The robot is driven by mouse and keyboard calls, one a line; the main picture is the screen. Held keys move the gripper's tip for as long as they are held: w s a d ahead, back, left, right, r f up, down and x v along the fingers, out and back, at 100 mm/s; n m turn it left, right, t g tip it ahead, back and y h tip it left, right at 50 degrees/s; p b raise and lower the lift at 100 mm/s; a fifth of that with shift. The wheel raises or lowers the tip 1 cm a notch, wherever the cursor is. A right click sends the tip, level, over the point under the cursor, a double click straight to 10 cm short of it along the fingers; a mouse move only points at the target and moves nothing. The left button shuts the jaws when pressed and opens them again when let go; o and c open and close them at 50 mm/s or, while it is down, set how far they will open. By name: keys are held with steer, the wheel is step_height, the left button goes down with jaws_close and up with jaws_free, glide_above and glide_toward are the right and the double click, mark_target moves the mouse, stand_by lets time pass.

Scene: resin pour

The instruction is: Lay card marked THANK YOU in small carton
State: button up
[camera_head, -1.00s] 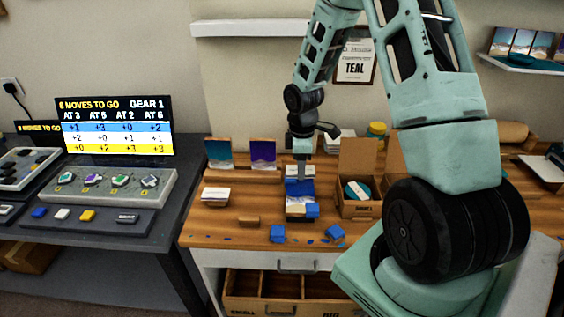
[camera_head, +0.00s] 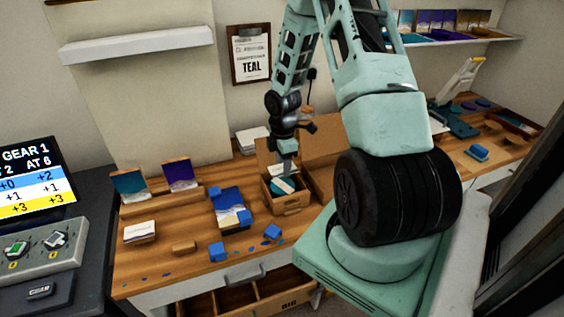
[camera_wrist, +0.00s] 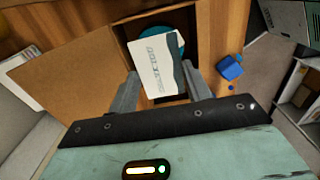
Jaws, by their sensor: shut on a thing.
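My gripper (camera_head: 286,170) is shut on a white card (camera_wrist: 157,62). The card carries dark lettering, upside down and too small to read surely. In the wrist view the fingers (camera_wrist: 160,92) are on either side of the card. The small carton (camera_head: 291,208) stands open on the wooden bench with its flap up behind. In the wrist view the carton's wall (camera_wrist: 121,38) shows beside the card. A teal round piece (camera_wrist: 176,42) lies inside, partly hidden by the card. The card is over the carton's opening; I cannot tell whether it touches the teal piece.
A larger open carton (camera_head: 322,160) stands just right of the small one. A blue and cream picture tile (camera_head: 230,205) lies to the left, with blue blocks (camera_head: 217,252) near the front edge. A white card stack (camera_head: 140,232) sits further left.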

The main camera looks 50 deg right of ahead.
mark_target(283, 186)
step_height(283, 186, down, 4)
steer(key=b, duration=0.3)
steer(key=shift+r, duration=0.15)
steer(key=shift+f+b, duration=0.4)
steer(key=shift+f, duration=0.8)
steer(key=o, duration=0.8)
step_height(283, 186, up, 8)
steer(key=p, duration=0.8)
steer(key=shift+r, duration=0.1)
